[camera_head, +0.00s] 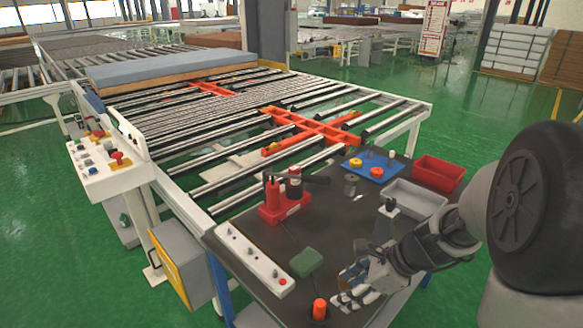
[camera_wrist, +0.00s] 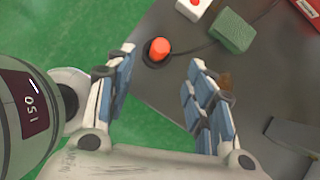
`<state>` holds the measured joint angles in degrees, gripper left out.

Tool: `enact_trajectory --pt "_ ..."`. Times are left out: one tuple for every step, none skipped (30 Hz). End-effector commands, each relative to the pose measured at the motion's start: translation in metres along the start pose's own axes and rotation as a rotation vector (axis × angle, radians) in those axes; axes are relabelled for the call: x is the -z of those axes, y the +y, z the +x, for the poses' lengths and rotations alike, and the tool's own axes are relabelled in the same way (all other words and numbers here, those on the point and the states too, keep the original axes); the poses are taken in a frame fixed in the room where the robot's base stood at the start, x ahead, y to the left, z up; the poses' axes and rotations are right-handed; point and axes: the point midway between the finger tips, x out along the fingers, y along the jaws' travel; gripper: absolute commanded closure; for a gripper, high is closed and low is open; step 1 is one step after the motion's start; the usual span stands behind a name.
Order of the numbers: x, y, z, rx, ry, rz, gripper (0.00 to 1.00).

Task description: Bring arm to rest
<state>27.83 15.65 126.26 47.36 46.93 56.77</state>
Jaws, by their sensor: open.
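My gripper (camera_head: 362,284) is at the front of a dark work table (camera_head: 335,205), low over its front edge. In the wrist view my gripper (camera_wrist: 158,100) has its blue-and-white fingers spread apart with nothing between their tips. A red-orange button (camera_head: 319,309) on a black base sits near the table's front edge, just left of the fingers. In the wrist view this button (camera_wrist: 158,49) lies beyond and between the spread fingers, apart from them. My arm comes in from the right.
A white control box (camera_head: 250,258), a green pad (camera_head: 307,262), red tools (camera_head: 283,198), a grey bin (camera_head: 414,198), a red bin (camera_head: 438,172) and a blue tray (camera_head: 372,168) stand on the table. A roller conveyor (camera_head: 420,106) bearing a mattress (camera_head: 170,66) stands behind. Green floor is clear at right.

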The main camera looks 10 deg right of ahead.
Motion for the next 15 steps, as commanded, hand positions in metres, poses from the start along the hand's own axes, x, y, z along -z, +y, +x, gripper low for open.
enact_trajectory --pt "-0.004 0.004 -0.004 0.000 0.006 -0.038 0.51" --pt "-0.008 0.007 -0.006 -0.001 0.012 -0.074 0.51" --pt "-0.014 0.014 -0.011 -0.004 0.023 -0.143 0.51" --pt "-0.019 0.020 -0.016 -0.006 0.034 -0.207 0.51" --pt "-0.025 0.027 -0.021 -0.009 0.048 -0.284 0.51" --pt "-0.032 0.039 -0.029 -0.014 0.069 -0.399 0.51" --pt "-0.038 0.048 -0.035 -0.018 0.088 -0.496 0.51" --pt "-0.043 0.059 -0.041 -0.024 0.108 -0.596 0.51" --pt "-0.048 0.072 -0.050 -0.033 0.136 -0.733 0.51" --pt "-0.051 0.083 -0.056 -0.040 0.157 -0.834 0.51" --pt "-0.053 0.092 -0.062 -0.047 0.180 -0.935 0.51" --pt "-0.055 0.104 -0.071 -0.056 0.211 -1.067 0.51" --pt "-0.056 0.113 -0.076 -0.063 0.235 -1.163 0.51" --pt "-0.056 0.122 -0.083 -0.071 0.259 -1.261 0.51" --pt "-0.055 0.133 -0.090 -0.082 0.294 -1.387 0.51"
